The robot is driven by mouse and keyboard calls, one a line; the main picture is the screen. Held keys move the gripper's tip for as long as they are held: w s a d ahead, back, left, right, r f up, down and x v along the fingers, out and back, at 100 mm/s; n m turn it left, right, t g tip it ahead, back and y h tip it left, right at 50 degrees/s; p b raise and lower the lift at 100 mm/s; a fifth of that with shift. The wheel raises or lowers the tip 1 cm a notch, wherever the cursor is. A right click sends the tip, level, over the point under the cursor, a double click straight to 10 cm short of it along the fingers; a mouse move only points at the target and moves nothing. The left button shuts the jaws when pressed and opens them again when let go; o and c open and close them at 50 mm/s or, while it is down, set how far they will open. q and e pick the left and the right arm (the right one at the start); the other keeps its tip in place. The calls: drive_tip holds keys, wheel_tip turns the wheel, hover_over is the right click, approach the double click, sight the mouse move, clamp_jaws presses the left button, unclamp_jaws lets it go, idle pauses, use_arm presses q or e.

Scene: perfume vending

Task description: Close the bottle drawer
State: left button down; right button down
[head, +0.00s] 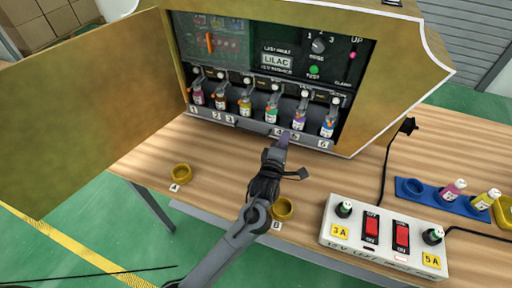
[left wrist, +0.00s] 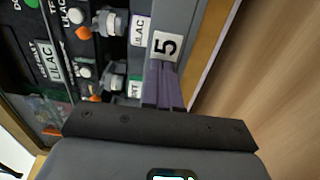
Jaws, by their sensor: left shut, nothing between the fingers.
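The bottle drawer's grey front (head: 222,123) runs along the bottom of the open vending cabinet, with number labels 1 to 6. Several small bottles (head: 246,105) with coloured liquid stand in a row behind it. My left gripper (head: 284,138) is shut and empty, its purple fingertips at the drawer front by labels 4 and 5. In the left wrist view the fingers (left wrist: 163,87) lie just below label 5 (left wrist: 166,46) against the grey front (left wrist: 205,45); whether they touch cannot be told. How far out the drawer stands is unclear. The right gripper is not in view.
The cabinet door (head: 85,105) stands wide open at left. Yellow rings (head: 181,173) and (head: 283,209) sit on the wooden table. A white switch box (head: 385,236) stands front right. A blue tray (head: 438,198) with bottles lies at right.

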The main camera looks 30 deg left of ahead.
sight(291, 123)
use_arm(q)
drive_tip(key=shift+b+x, duration=0.9)
drive_tip(key=shift+x, duration=1.5)
drive_tip(key=shift+b+x, duration=0.85)
drive_tip(key=shift+x, duration=0.9)
drive_tip(key=shift+w, duration=0.2)
drive_tip(key=shift+s+r+p, duration=0.1)
drive_tip(key=shift+s+p, duration=0.35)
drive_tip(key=shift+p, duration=0.1)
drive_tip(key=p+v, duration=0.7)
drive_tip(key=v, duration=0.3)
drive_tip(key=shift+w, duration=0.1)
drive_tip(key=shift+p+v, duration=0.5)
drive_tip(key=shift+v, duration=0.25)
